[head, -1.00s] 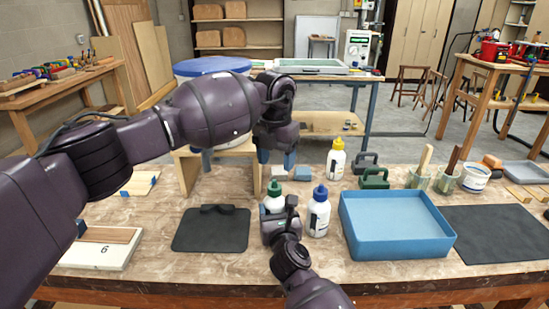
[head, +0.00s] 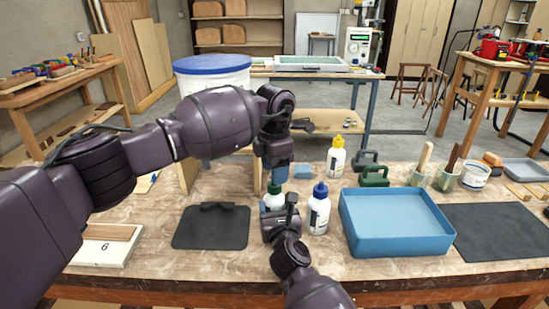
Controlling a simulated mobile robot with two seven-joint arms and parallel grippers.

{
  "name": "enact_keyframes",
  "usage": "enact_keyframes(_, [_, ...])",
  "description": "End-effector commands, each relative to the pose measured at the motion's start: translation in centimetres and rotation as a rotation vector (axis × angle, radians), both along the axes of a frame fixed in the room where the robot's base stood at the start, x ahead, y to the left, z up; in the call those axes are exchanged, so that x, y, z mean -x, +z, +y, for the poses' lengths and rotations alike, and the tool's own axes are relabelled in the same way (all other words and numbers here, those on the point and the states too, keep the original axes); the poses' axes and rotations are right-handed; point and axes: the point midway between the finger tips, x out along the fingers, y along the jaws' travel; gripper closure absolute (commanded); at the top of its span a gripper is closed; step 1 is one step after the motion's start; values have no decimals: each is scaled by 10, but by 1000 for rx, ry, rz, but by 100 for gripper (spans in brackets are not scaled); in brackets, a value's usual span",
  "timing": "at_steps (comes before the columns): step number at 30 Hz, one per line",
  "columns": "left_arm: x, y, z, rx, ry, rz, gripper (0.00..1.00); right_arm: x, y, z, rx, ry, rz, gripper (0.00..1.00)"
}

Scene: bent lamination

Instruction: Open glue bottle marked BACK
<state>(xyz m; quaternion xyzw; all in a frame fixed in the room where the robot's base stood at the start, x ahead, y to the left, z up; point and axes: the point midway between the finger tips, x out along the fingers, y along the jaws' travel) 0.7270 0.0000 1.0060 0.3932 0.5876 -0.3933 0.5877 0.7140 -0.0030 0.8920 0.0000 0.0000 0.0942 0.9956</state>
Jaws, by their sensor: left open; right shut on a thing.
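Three white glue bottles stand on the bench in the head view. One has a green cap (head: 274,190), one a blue cap (head: 319,208) and one a yellow cap (head: 336,157). I cannot read which label says BACK. My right gripper (head: 272,215) is shut around the body of the green-capped bottle from the front and covers most of it. My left gripper (head: 269,180) points down, open, just above the green cap, its blue fingertips near either side of it. Whether they touch the cap I cannot tell.
A blue tray (head: 395,245) is right of the bottles. A dark mat (head: 211,235) lies to the left with a black handled tool on it. Green and dark clamps (head: 373,177) stand behind the tray. Blue blocks (head: 302,171) sit behind the bottles.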

Motion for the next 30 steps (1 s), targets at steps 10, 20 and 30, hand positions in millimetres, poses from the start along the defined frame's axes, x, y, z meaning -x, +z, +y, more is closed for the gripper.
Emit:
enact_keyframes(10, [0, -40, 0, -1, 1, 1, 42, 0, 0, 0, 0, 0, 0, 100])
enact_keyframes(20, [0, -45, 0, 0, 1, 0, 42, 0, 0, 0, 0, 0, 0, 100])
enact_keyframes(30, [0, -45, 0, 0, 2, 0, 83, 0, 0, 0, 0, 0, 0, 100])
